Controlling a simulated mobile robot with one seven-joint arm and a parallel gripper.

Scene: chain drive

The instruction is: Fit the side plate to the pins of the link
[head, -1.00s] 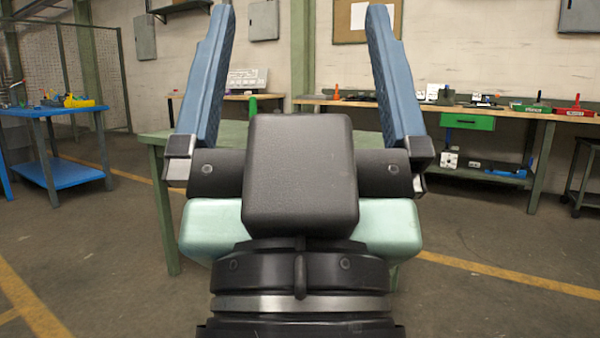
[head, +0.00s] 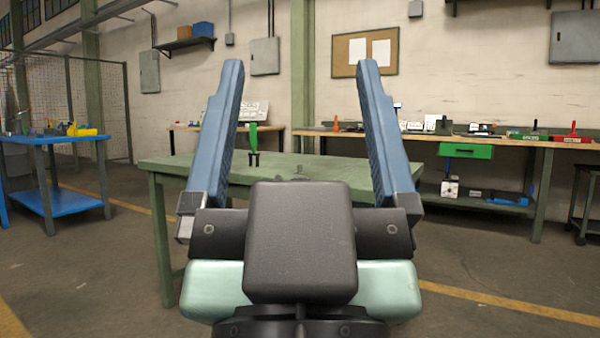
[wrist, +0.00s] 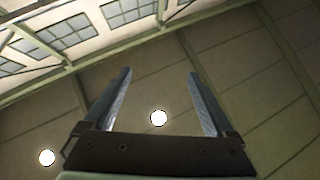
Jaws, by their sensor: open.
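My gripper (head: 301,68) stands upright in front of the head camera, its two blue fingers wide apart with nothing between them. In the wrist view my gripper (wrist: 160,72) is also open and empty, pointing up at the ceiling. Beyond it is a green table (head: 180,168). On the table stand a green-handled item (head: 253,140) and a small grey piece (head: 299,170), too small to identify. I cannot make out the side plate or the link. My gripper hides part of the tabletop.
A blue table (head: 72,190) with loose items stands at the left. A long workbench (head: 540,143) with a green drawer (head: 466,150) and several tools runs along the back wall at the right. Floor to the left and right of the green table is clear.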

